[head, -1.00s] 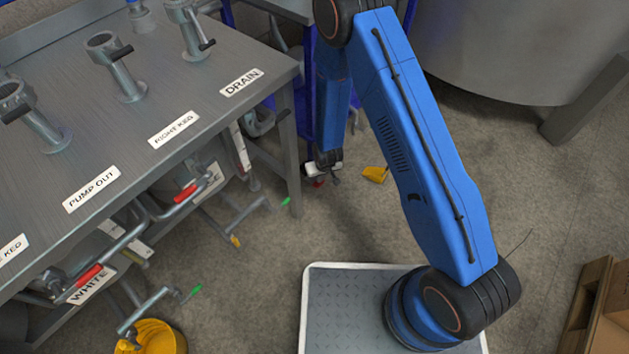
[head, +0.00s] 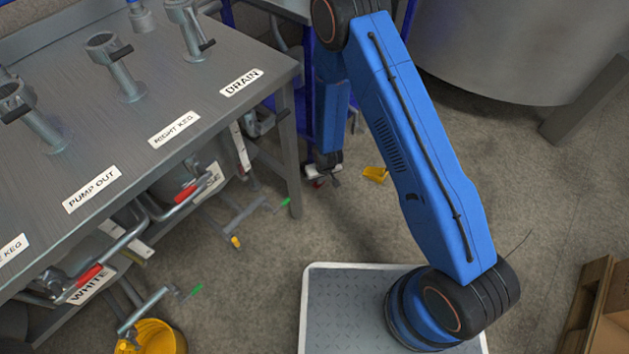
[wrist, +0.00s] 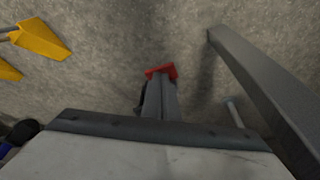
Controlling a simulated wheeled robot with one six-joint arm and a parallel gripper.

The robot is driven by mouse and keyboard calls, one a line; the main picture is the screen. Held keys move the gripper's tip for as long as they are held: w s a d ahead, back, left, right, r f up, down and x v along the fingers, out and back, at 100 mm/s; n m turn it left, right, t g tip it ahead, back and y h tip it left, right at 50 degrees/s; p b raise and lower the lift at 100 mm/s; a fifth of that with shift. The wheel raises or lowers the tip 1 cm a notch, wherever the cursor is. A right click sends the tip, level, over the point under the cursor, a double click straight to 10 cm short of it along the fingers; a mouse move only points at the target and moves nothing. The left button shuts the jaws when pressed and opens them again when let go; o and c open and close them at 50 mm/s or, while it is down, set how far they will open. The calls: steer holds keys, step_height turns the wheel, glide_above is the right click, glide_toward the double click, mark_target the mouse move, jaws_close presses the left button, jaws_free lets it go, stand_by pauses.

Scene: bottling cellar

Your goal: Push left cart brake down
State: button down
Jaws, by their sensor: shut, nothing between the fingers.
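My gripper (wrist: 159,92) is shut and points down at the floor in the wrist view, with nothing between its fingers. A small red, pedal-like piece (wrist: 162,70) shows just beyond the fingertips, partly hidden by them. I cannot tell whether they touch it. In the head view my gripper (head: 324,174) is low beside the bench leg, and the red piece (head: 318,184) shows just below it. The blue cart frame (head: 303,105) stands behind my arm and is mostly hidden. No other brake part is clear.
A yellow wedge-like piece (head: 375,174) lies right of my gripper; the wrist view shows yellow pieces (wrist: 42,40) at upper left. The grey bench leg (wrist: 262,85) stands close on the other side. Red-handled levers (head: 90,274) are under the bench (head: 140,110). Open floor lies in front.

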steer(key=shift+s+x, duration=0.15)
steer(key=shift+x, duration=0.5)
steer(key=shift+s+x, duration=0.15)
steer(key=shift+x, duration=0.45)
steer(key=shift+d, duration=0.1)
steer(key=shift+w+a+v, duration=0.1)
steer(key=shift+w+v, duration=0.1)
steer(key=shift+v, duration=0.75)
steer(key=shift+w+a+v, duration=0.1)
steer(key=shift+w+v, duration=0.1)
steer(key=shift+v, duration=0.75)
steer(key=shift+w+a+v, duration=0.1)
steer(key=shift+w+v, duration=0.15)
steer(key=shift+v, duration=0.7)
steer(key=shift+r, duration=0.25)
